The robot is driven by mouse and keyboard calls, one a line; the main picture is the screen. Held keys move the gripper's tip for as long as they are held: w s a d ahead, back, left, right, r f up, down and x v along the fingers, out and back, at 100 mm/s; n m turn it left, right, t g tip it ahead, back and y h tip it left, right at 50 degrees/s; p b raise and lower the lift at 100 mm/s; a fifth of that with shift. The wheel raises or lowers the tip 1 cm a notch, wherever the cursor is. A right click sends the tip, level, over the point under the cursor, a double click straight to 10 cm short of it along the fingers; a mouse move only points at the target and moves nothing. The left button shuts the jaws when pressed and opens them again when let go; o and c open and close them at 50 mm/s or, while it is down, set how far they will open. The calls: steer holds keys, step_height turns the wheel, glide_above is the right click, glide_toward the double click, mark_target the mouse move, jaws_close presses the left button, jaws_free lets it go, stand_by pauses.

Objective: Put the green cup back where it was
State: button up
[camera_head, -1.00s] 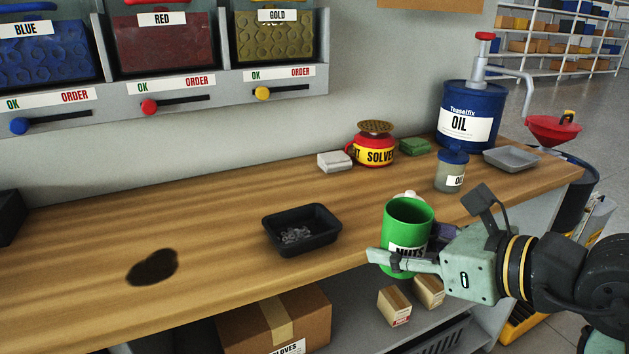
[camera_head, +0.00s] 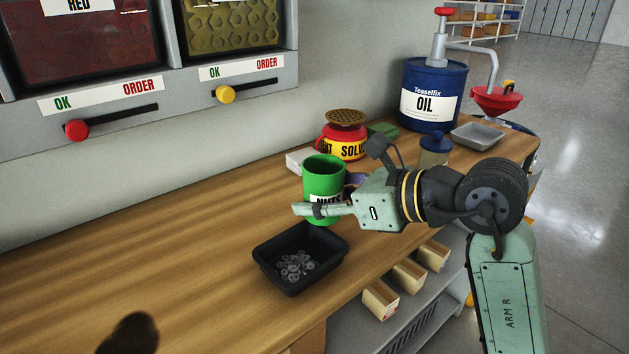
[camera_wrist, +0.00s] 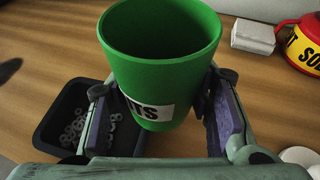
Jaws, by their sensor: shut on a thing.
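The green cup (camera_head: 323,178) has a white label reading NUTS and stands upright between the fingers of my gripper (camera_head: 326,208). My gripper is shut on it from the right side in the head view. In the wrist view the green cup (camera_wrist: 160,75) sits between both fingers, its open top toward the camera. I cannot tell whether its base touches the bench. Behind and to the left of the black tray is bare wood. The black tray (camera_head: 262,262) with small metal nuts or washers is just in front of the cup; it also shows in the wrist view (camera_wrist: 48,140).
A red and yellow solvent can (camera_head: 345,148), a small jar (camera_head: 433,152), a blue oil drum (camera_head: 431,112) and a grey dish (camera_head: 478,138) stand behind my gripper. The bench's left part is clear.

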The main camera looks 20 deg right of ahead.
steer(key=w+d, duration=0.1)
steer(key=w, duration=0.2)
steer(key=w+d+p, duration=0.1)
steer(key=w, duration=0.2)
steer(key=w+d+p, duration=0.1)
steer(key=w, duration=0.2)
steer(key=shift+w+f, duration=0.2)
steer(key=shift+f, duration=0.2)
steer(key=f+p, duration=0.1)
steer(key=w+f, duration=0.1)
steer(key=f, duration=0.1)
steer(key=shift+w+d+f+p, duration=0.1)
steer(key=shift+d+p, duration=0.05)
steer(key=shift+p, duration=0.25)
steer(key=shift+f, duration=0.3)
steer(key=shift+f+b, duration=0.2)
steer(key=shift+b, duration=0.2)
steer(key=o, duration=1.3)
steer(key=shift+c, duration=0.2)
steer(key=shift+r, duration=0.1)
steer(key=shift+r+p, duration=0.15)
steer(key=shift+p, duration=0.2)
steer(key=b+v, duration=0.3)
steer(key=v, duration=0.9)
